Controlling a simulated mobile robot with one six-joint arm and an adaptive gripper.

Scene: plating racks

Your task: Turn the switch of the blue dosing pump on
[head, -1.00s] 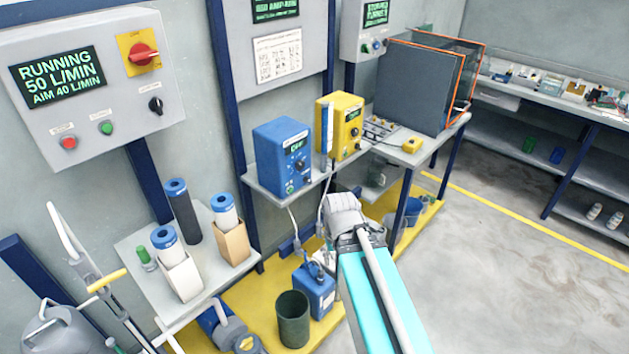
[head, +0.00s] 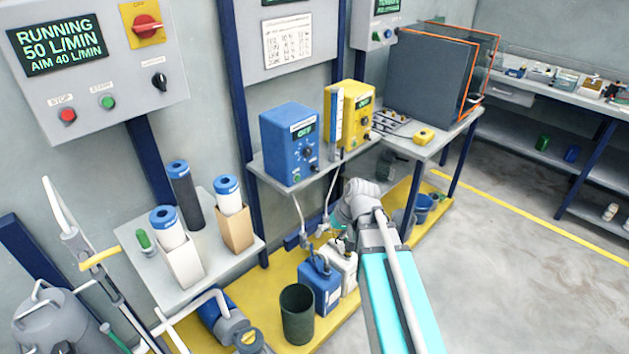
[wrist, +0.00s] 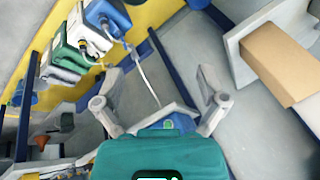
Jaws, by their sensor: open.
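The blue dosing pump (head: 288,150) stands on a grey wall shelf in the head view, left of the yellow pump. Its front has a small display, a dark knob (head: 308,153) and a small green part low down. The display text is too small to read surely. My arm's end is below and to the right of the pump, apart from it; its fingers are hard to make out there. In the wrist view my gripper (wrist: 161,78) is open and empty. A blue piece with a green spot (wrist: 168,124), probably the pump, shows partly behind my teal gripper body.
A yellow pump (head: 352,115) stands beside the blue one. Blue and white canisters (head: 319,288) and a dark green bin (head: 297,314) stand on the yellow floor platform below. A tan box (head: 235,228) stands on the left shelf. Floor at right is clear.

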